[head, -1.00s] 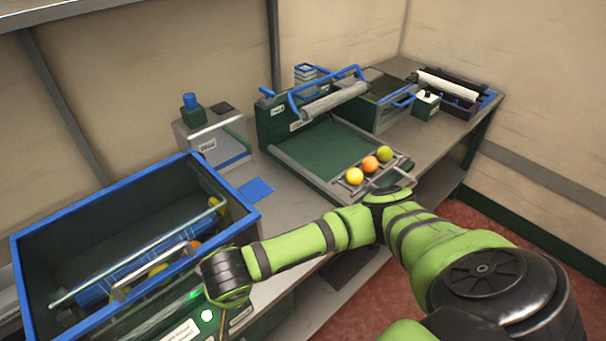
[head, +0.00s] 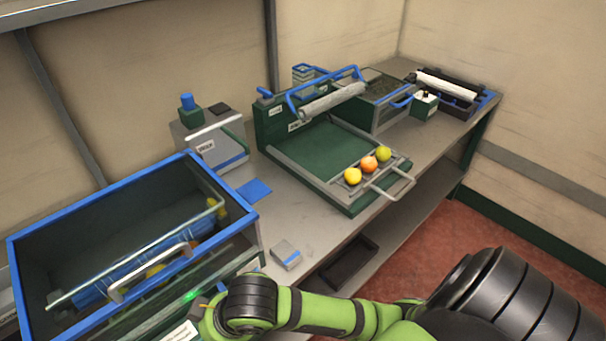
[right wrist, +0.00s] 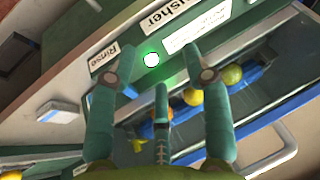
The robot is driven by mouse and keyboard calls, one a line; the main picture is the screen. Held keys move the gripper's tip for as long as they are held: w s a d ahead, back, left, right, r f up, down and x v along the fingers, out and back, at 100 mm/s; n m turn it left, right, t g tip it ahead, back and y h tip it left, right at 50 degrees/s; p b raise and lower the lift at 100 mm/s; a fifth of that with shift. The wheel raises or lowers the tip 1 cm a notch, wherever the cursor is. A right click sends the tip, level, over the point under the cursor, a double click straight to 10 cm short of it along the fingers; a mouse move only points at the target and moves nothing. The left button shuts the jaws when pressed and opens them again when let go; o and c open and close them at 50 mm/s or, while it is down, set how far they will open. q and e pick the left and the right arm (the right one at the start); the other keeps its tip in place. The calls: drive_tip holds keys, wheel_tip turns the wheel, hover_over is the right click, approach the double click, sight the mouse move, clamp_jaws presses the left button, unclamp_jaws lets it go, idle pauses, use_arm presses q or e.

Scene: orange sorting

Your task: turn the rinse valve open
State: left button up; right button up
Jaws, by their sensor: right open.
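The rinse valve itself I cannot make out; the label "Rinse" (right wrist: 103,57) shows on the washer's front in the right wrist view, beside a lit green lamp (right wrist: 152,60). My right gripper (right wrist: 162,68) is open, with its green fingers spread in front of that panel and nothing seen between them. The fingers hide part of the panel. In the head view my right arm reaches low across the bottom edge to the front of the blue-rimmed washer tank (head: 105,200), and its gripper is hidden there. My left gripper is not in view.
The tank has a pale handle (right wrist: 285,150) and fruit inside (right wrist: 232,75). A small grey block (head: 286,255) lies on the bench edge right of the tank. A green press station (head: 325,150) with three fruits on its rack (head: 372,172) stands farther right. A dark tray (head: 350,262) is below.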

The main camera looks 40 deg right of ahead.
drive_tip(key=s+d+f+h+b, duration=0.1)
drive_tip(key=s+d+f, duration=0.2)
drive_tip(key=f, duration=0.7)
drive_tip(key=s+d+f+g+h+b, duration=0.1)
drive_tip(key=s+d+f, duration=0.2)
drive_tip(key=f, duration=0.7)
drive_tip(key=s+d+f+g+b, duration=0.1)
drive_tip(key=s+d+f+b, duration=0.1)
drive_tip(key=s+d+f, duration=0.2)
drive_tip(key=d+f, duration=0.3)
drive_tip(key=f, duration=0.3)
drive_tip(key=shift+h, duration=0.4)
drive_tip(key=shift+s, duration=0.1)
